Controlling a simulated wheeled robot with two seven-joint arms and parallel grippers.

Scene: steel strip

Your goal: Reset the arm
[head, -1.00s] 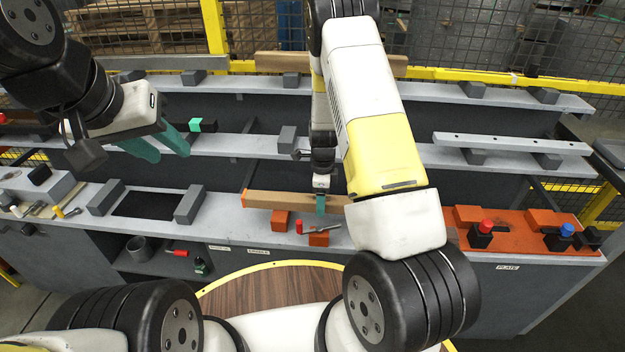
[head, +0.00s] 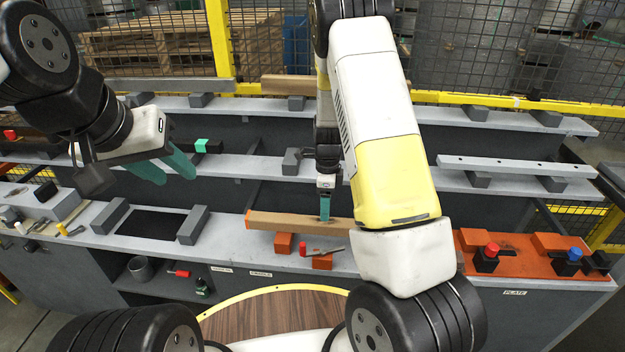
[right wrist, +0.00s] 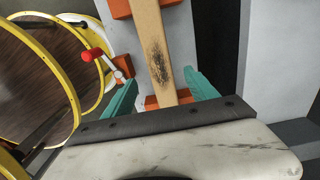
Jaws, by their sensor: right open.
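A long tan bar (head: 285,221) with a dark scorched patch (right wrist: 158,62) lies across orange blocks (head: 283,243) on the bench front. My right gripper (head: 324,215) is above the bar; my own right arm hides the bar's right part. In the right wrist view the gripper's teal fingers (right wrist: 160,80) are open, one on each side of the bar, with gaps beside it. My left gripper (head: 168,168) hangs at the left in front of the shelves, its teal fingers apart with nothing between them.
A red-tipped clamp handle (head: 304,248) stands beside the bar. An orange plate (head: 515,264) with red and blue buttons is at the right. Grey shelves (head: 250,168) carry blocks and a pale strip (head: 515,166). A round wooden table (head: 270,315) is in front.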

